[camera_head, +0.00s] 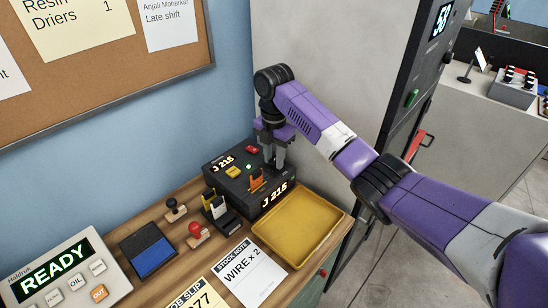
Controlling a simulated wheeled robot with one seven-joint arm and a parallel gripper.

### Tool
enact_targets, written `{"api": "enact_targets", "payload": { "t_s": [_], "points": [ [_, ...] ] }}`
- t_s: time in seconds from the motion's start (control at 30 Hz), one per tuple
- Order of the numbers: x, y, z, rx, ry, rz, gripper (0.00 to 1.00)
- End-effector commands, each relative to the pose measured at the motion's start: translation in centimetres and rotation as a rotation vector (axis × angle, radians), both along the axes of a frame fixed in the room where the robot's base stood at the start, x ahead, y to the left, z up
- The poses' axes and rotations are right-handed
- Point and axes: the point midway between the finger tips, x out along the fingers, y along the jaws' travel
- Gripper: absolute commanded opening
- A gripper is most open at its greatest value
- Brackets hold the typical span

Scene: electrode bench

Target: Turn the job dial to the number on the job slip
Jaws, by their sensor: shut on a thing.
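The black job box (222,183) stands at the back of the bench, with lit displays reading J 215 on its top and front. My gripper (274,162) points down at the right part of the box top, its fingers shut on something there. The fingers hide what they hold; I cannot tell its shape or setting. The job slip (190,296) lies at the bench's front edge, partly cut off by the frame; its visible digits end in 77.
A stock note (250,275) reads WIRE x 2. Two stamps, a blue pad (150,252) and a READY panel (62,270) stand left. A tall dark cabinet (405,90) is at right.

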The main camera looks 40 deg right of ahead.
Motion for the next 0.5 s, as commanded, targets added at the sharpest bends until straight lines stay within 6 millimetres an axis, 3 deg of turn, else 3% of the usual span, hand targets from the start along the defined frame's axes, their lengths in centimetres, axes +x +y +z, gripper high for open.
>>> {"api": "enact_targets", "payload": {
  "t_s": [0.5],
  "points": [
    [-0.03, 0.13, 0.31, 0.003, 0.003, -0.366, 0.00]
  ]
}}
